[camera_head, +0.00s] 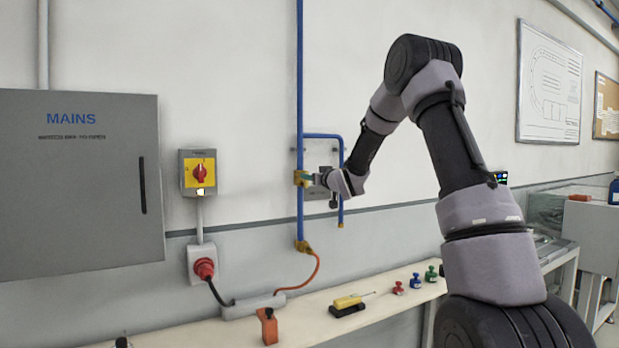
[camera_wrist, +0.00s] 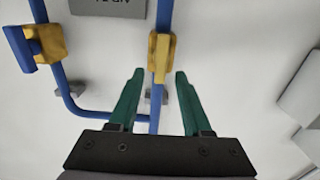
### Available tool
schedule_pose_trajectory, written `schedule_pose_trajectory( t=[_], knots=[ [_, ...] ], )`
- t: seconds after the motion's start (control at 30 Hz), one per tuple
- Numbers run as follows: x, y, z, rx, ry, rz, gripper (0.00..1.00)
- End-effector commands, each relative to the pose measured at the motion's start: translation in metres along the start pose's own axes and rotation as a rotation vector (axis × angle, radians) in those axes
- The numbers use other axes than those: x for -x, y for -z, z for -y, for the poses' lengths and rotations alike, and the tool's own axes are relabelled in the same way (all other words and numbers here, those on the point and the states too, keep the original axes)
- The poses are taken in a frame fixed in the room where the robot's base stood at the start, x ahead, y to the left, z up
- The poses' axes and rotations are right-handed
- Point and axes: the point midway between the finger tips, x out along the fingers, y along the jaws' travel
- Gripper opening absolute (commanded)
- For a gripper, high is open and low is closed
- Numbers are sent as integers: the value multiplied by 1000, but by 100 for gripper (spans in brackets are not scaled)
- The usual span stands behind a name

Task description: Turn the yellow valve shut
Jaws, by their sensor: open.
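The yellow valve (camera_head: 303,178) sits on the vertical blue pipe on the wall. In the wrist view its yellow handle (camera_wrist: 160,55) lies lengthwise along the pipe. My gripper (camera_head: 318,180) is close to the valve, on its right in the head view. In the wrist view my gripper (camera_wrist: 160,74) is open, its green fingers on either side of the pipe. The handle appears between and just beyond the fingertips; I cannot tell its exact depth, and neither finger visibly touches it.
A second valve with a yellow body (camera_wrist: 52,42) and blue handle (camera_wrist: 19,48) sits on the side pipe. A grey MAINS cabinet (camera_head: 75,190) and a red-knobbed switch (camera_head: 198,173) are to the left. A bench (camera_head: 330,318) with small items runs below.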

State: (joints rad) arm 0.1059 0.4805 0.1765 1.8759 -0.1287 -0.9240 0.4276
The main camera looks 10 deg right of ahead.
Motion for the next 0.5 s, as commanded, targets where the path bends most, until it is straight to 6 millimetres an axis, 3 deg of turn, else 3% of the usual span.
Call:
schedule_pose_trajectory(
  t=[0.13,0.43,0.47,0.5],
  knots=[
    [-11,0,0,0,-1,0,49],
    [-13,0,0,0,-1,0,49],
    [-13,0,0,0,-1,0,41],
    [-13,0,0,0,-1,0,26]
  ],
)
